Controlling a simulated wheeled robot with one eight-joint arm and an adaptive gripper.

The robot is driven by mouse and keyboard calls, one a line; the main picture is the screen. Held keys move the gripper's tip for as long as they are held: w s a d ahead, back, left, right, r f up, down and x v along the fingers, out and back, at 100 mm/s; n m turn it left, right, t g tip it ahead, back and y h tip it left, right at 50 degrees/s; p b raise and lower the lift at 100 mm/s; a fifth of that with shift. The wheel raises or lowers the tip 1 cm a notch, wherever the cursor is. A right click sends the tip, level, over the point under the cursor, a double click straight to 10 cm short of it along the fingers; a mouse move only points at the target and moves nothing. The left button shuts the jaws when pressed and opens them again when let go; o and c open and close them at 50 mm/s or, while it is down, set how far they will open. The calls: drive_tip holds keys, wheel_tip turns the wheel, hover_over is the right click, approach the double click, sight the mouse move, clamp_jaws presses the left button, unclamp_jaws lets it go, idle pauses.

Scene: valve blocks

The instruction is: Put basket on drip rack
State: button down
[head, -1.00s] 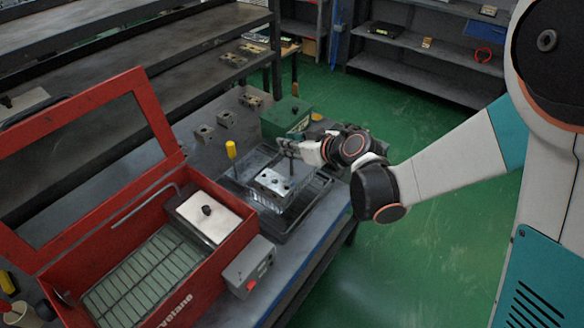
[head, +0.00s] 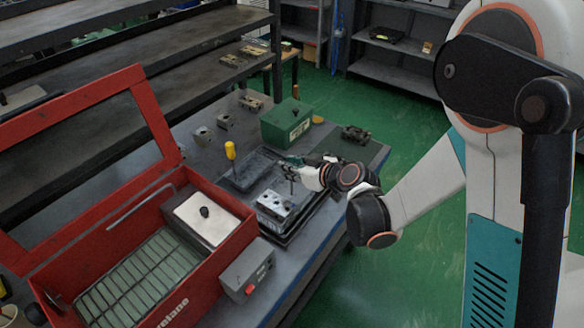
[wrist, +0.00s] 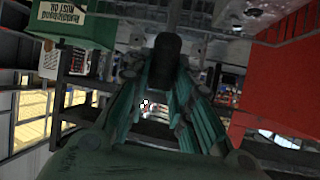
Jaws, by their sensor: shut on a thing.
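My gripper (head: 291,172) is shut on the upright handle of the basket. The basket (head: 284,224) is dark and thin-walled and carries a pale metal valve block (head: 274,206) with holes in its top. It stands over the black drip rack (head: 318,203), on the bench right of the red washer. I cannot tell whether its bottom touches the rack. In the wrist view the green fingers (wrist: 165,95) close around a dark rounded piece (wrist: 166,58), probably the handle top. The basket's body is not clear there.
The red washer (head: 222,262) with raised lid stands left, its grey switch box (head: 247,270) close to the basket. A dark tray (head: 236,184) with a yellow-handled tool (head: 230,150) lies behind. A green rust-oil box (head: 287,122) and small valve blocks (head: 225,120) stand farther back.

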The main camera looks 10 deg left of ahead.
drive_tip(key=shift+f, duration=0.15)
drive_tip(key=c, duration=1.4)
unclamp_jaws()
drive_tip(key=shift+r, duration=0.2)
drive_tip(key=s+d+r+m+h+p, duration=0.1)
drive_tip(key=s+d+r+m+h, duration=0.15)
drive_tip(key=d+r, duration=0.35)
drive_tip(key=s+d+r+m+h+p, duration=0.1)
drive_tip(key=s+d+r, duration=0.25)
drive_tip(key=d, duration=0.45)
drive_tip(key=s+d+r+m+h, duration=0.1)
drive_tip(key=s+d+r, duration=0.3)
drive_tip(key=d, duration=0.3)
drive_tip(key=s+d+r+m+h, duration=0.1)
drive_tip(key=s+d+m+h, duration=0.1)
drive_tip(key=s+d, duration=0.2)
drive_tip(key=s+d+r+m+h, duration=0.1)
drive_tip(key=s+d+r+m, duration=0.1)
drive_tip(key=s+d, duration=0.2)
drive_tip(key=s+d+r+m+h, duration=0.2)
drive_tip(key=s+d, duration=0.2)
drive_tip(key=d, duration=0.2)
drive_tip(key=shift+s+d+m+h, duration=0.25)
drive_tip(key=shift+s+m+h, duration=0.1)
drive_tip(key=shift+s, duration=0.05)
